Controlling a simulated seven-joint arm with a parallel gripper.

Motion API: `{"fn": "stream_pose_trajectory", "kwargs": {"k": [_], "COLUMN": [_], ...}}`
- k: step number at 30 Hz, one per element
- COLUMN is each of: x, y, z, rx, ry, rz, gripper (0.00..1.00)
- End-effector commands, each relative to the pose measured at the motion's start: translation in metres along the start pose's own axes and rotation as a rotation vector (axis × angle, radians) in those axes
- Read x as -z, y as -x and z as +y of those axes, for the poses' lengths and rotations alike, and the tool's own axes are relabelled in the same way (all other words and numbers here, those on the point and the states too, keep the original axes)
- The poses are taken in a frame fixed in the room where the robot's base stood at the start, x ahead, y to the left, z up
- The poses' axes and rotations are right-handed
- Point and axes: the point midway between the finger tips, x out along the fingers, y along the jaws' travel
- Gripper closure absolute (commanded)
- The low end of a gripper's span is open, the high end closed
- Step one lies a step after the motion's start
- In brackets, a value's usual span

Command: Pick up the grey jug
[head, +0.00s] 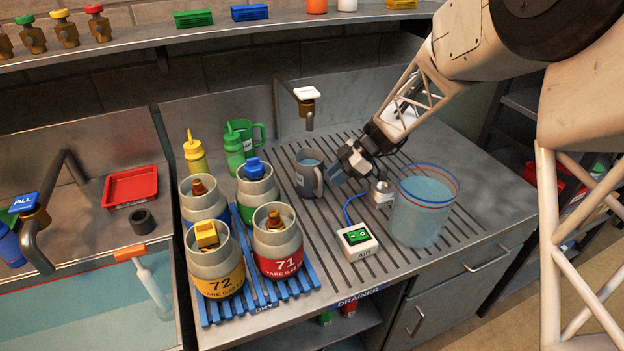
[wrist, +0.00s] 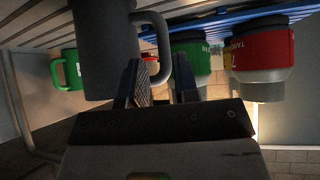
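The grey jug (head: 305,176) stands upright on the ribbed drainer, with liquid in it and its handle on the side toward my gripper. My gripper (head: 336,175) is just right of the jug, low over the drainer. In the wrist view the jug (wrist: 103,50) looms close at upper left, upside down, its handle ahead of the fingers. The two fingers of my gripper (wrist: 163,82) are apart, with a gap between them. The handle overlaps this gap in the picture; I cannot tell whether it is between the fingers or only beyond them.
A clear tub of liquid (head: 420,212) and a white switch box (head: 357,242) with a blue cable stand close to my gripper. Several weighted canisters sit on a blue rack (head: 262,290) at left. A green mug (head: 257,132) and a tap (head: 306,95) are behind.

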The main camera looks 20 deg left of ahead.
Motion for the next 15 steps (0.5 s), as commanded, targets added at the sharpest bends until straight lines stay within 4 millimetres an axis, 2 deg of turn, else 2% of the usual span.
{"fn": "stream_pose_trajectory", "kwargs": {"k": [5, 15], "x": [-0.001, -0.002], "y": [-0.01, -0.046], "z": [-0.001, -0.003], "rx": [0.001, 0.002], "ry": [0.0, 0.0], "rz": [0.0, 0.0], "gripper": [0.72, 0.72]}}
